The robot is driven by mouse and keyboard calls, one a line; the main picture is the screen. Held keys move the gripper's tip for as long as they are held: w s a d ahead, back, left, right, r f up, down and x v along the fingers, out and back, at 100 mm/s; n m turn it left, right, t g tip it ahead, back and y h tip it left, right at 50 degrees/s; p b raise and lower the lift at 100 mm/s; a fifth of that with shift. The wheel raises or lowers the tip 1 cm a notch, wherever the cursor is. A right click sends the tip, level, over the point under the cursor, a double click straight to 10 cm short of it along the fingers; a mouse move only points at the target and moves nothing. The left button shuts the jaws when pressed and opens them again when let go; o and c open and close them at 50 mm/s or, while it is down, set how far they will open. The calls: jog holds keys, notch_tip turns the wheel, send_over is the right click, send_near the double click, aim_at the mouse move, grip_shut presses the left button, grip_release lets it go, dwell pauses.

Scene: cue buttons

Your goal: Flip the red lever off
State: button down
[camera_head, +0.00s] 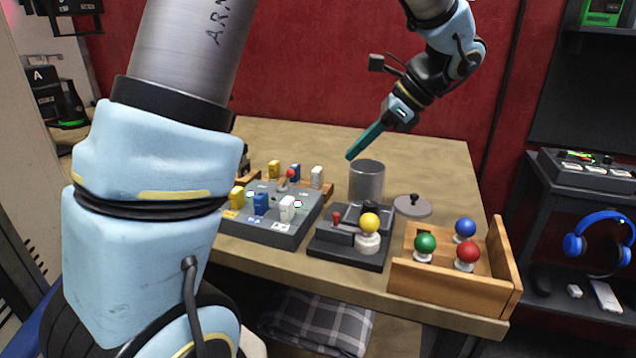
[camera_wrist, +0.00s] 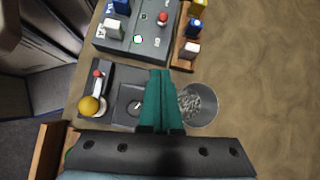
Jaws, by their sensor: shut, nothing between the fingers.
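A small red lever (camera_head: 337,218) stands on a dark grey base (camera_head: 325,250), beside a yellow ball on a white mount (camera_head: 368,235). In the wrist view the red lever (camera_wrist: 97,74) is at the left, with the yellow ball below it. A second red-topped stick (camera_head: 291,174) stands on the grey board; it also shows in the wrist view (camera_wrist: 162,17). My gripper (camera_head: 350,156) has teal fingers, shut and empty. It is above the table near the metal can, apart from both red parts. In the wrist view its fingertips (camera_wrist: 160,72) point between the board and the base.
The metal can (camera_head: 367,183) holds small grey bits. A round lid (camera_head: 412,206) lies beside it. The grey board (camera_head: 268,225) carries yellow, blue and white blocks. A wooden tray (camera_head: 440,283) with green, blue and red balls stands at the right. The back of the table is clear.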

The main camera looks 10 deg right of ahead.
aim_at(287, 179)
dwell(0.3)
jog(key=p+x, duration=0.1)
jog(key=x, duration=0.8)
jog(key=shift+w+a+f, duration=0.1)
jog(key=shift+a+f, duration=0.15)
jog(key=shift+w+a+r+p, duration=0.25)
jog(key=shift+a+p, duration=0.15)
jog(key=shift+a, duration=0.15)
jog(key=shift+w+a+r+p, duration=0.15)
jog(key=shift+a+r+p, duration=0.15)
jog(key=shift+a, duration=0.25)
jog(key=shift+w+a+r, duration=0.15)
jog(key=shift+w+a, duration=0.1)
jog(key=shift+a, duration=0.4)
jog(key=shift+r+p, duration=0.15)
jog(key=shift+p, duration=0.4)
